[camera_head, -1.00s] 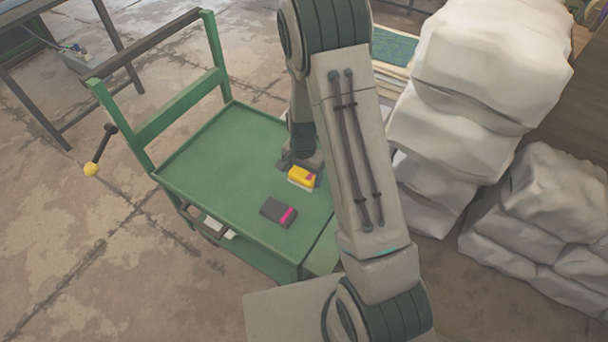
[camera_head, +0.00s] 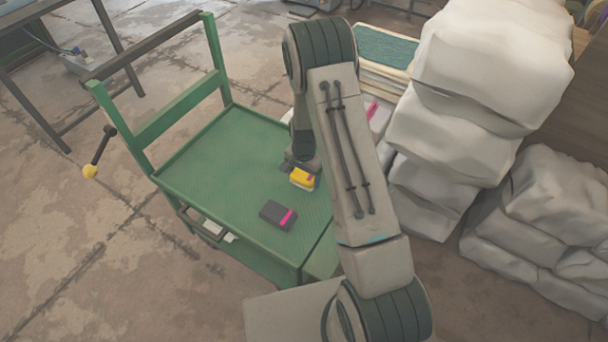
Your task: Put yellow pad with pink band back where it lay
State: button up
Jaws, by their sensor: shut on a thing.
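The yellow pad with the pink band (camera_head: 302,180) is over the green cart's top (camera_head: 235,150), toward its right side. A pale layer shows along its lower edge. My gripper (camera_head: 292,166) is at the pad's back left edge and is shut on it; the fingers are small and partly hidden by my wrist. I cannot tell whether the pad touches the cart top. A dark grey pad with a pink band (camera_head: 277,215) lies on the cart top, in front and to the left of the yellow one.
White sacks (camera_head: 490,60) are piled right of the cart. A stack with a teal top (camera_head: 384,48) stands behind my arm. The cart top's left half is clear.

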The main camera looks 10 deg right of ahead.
aim_at(304, 175)
jog(key=shift+f, duration=0.2)
jog(key=o, duration=1)
jog(key=shift+c, duration=0.2)
jog(key=shift+r, duration=0.15)
jog(key=s+r+n+p, duration=0.15)
jog(key=s+r, duration=0.35)
jog(key=r, duration=0.8)
jog(key=s+r+n, duration=0.3)
jog(key=s+r, duration=0.1)
jog(key=r, duration=1)
jog(key=s+r+n+t, duration=0.1)
jog(key=s+r+n, duration=0.1)
jog(key=s, duration=0.6)
jog(key=s+r+n+t, duration=0.1)
jog(key=s+r+n, duration=0.1)
jog(key=s+r, duration=0.3)
jog(key=s, duration=0.2)
jog(key=shift+s+r, duration=0.25)
jog(key=shift+s, duration=0.1)
jog(key=shift+a+n, duration=0.1)
jog(key=shift+n, duration=0.15)
